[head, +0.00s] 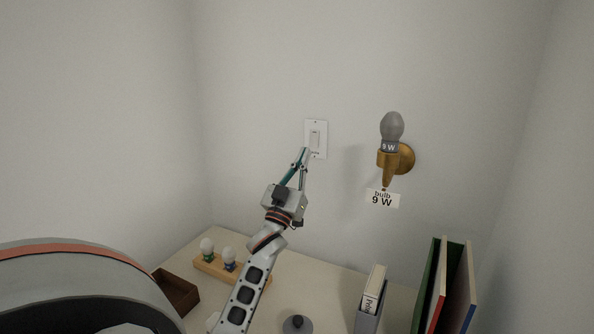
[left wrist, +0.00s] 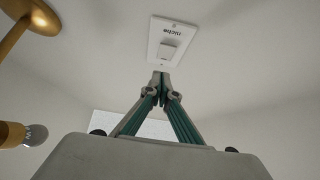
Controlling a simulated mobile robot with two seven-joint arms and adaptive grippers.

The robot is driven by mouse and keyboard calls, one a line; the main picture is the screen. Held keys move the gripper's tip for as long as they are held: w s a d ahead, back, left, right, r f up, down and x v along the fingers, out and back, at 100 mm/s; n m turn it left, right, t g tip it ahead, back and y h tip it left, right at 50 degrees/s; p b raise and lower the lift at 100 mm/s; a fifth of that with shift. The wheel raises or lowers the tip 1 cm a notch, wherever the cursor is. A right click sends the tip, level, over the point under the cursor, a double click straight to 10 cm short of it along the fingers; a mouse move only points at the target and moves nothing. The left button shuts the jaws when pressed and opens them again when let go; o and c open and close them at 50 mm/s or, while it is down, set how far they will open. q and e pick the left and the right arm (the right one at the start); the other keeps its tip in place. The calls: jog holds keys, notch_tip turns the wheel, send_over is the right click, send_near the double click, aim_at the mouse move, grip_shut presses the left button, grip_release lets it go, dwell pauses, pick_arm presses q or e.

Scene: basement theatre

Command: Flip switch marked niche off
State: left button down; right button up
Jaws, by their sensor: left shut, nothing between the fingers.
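A white wall switch plate (head: 319,130) with one rocker (head: 314,138) is on the back wall. In the left wrist view the plate (left wrist: 157,53) reads "niche" and its rocker (left wrist: 168,48) shows clear of the fingers. My left gripper (head: 304,151) is shut and empty, its fingertips at the plate's lower left in the head view. In the left wrist view the closed tips (left wrist: 161,77) appear just off the plate's edge; whether they touch it I cannot tell. A grey, unlit bulb (head: 392,126) sits in a brass wall lamp (head: 405,159). My right gripper is not in view.
A "bulb 9 W" card (head: 382,198) is below the lamp. On the table (head: 323,270) are a wooden holder (head: 211,267) with two bulbs, a brown tray (head: 177,292), a grey knobbed object (head: 297,324), a file box (head: 369,317) and upright folders (head: 436,290).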

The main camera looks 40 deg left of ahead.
aim_at(316, 141)
pick_arm(q)
jog(key=w, duration=0.1)
jog(key=w+a, duration=0.1)
jog(key=w, duration=0.1)
jog(key=shift+w+r, duration=0.1)
jog(key=shift+w, duration=0.15)
jog(key=shift+w+a, duration=0.2)
jog(key=shift+w, duration=0.35)
jog(key=f+b, duration=0.1)
jog(key=b, duration=0.2)
jog(key=shift+w+a+t+b, duration=0.15)
jog(key=shift+w+t+b, duration=0.15)
jog(key=shift+w+t, duration=0.1)
jog(key=shift+r+p, duration=0.35)
jog(key=shift+p, duration=0.05)
jog(key=shift+s+r, duration=0.1)
jog(key=shift+s, duration=0.05)
